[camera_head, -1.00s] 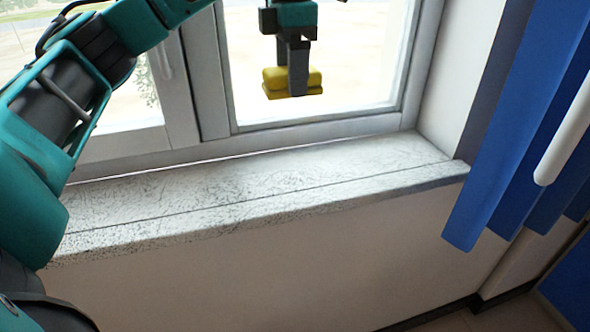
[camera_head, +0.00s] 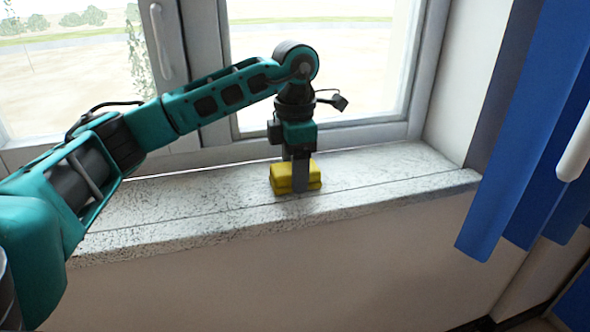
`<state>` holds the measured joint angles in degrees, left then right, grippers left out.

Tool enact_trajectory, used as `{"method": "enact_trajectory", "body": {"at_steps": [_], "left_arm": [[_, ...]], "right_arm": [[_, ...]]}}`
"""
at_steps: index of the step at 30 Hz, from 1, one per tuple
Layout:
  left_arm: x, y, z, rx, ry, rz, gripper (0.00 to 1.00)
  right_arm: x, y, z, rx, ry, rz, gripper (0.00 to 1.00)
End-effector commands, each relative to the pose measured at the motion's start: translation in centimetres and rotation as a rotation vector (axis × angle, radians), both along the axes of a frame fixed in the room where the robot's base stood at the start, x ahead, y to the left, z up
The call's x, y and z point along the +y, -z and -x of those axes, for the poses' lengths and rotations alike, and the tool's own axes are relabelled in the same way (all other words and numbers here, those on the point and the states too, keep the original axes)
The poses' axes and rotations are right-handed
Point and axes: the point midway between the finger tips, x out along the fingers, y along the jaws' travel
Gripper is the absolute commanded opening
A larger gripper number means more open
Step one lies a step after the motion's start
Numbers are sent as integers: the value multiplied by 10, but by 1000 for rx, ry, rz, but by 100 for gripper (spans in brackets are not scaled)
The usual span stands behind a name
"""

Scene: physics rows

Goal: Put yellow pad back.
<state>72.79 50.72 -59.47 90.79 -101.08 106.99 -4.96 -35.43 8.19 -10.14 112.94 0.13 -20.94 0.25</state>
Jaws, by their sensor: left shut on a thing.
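The yellow pad (camera_head: 281,180) is at the window sill (camera_head: 215,200), right of the sill's middle. It looks like a block with a groove along its side. My left gripper (camera_head: 299,184) points straight down and is shut on the pad, with one dark finger across its front. The pad appears to be at the sill surface, but I cannot tell whether it rests on it or hangs just above. My right gripper is not in view.
The window frame (camera_head: 350,134) rises behind the sill. Blue curtain slats (camera_head: 510,130) hang at the right, with a white rod (camera_head: 578,150) before them. The sill is clear on both sides of the pad.

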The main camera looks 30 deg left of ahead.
Motion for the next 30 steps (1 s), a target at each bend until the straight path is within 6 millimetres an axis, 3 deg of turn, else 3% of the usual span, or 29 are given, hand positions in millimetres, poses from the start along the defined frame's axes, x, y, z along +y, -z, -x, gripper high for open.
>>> {"method": "enact_trajectory", "body": {"at_steps": [11,12,19,30], "left_arm": [[0,5,0,-2,1,1,33],[0,4,0,-2,1,1,64],[0,4,0,-2,1,1,86],[0,-6,-1,-4,1,0,87]], "right_arm": [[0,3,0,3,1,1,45],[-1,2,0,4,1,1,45],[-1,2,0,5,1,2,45],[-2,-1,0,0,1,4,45]]}}
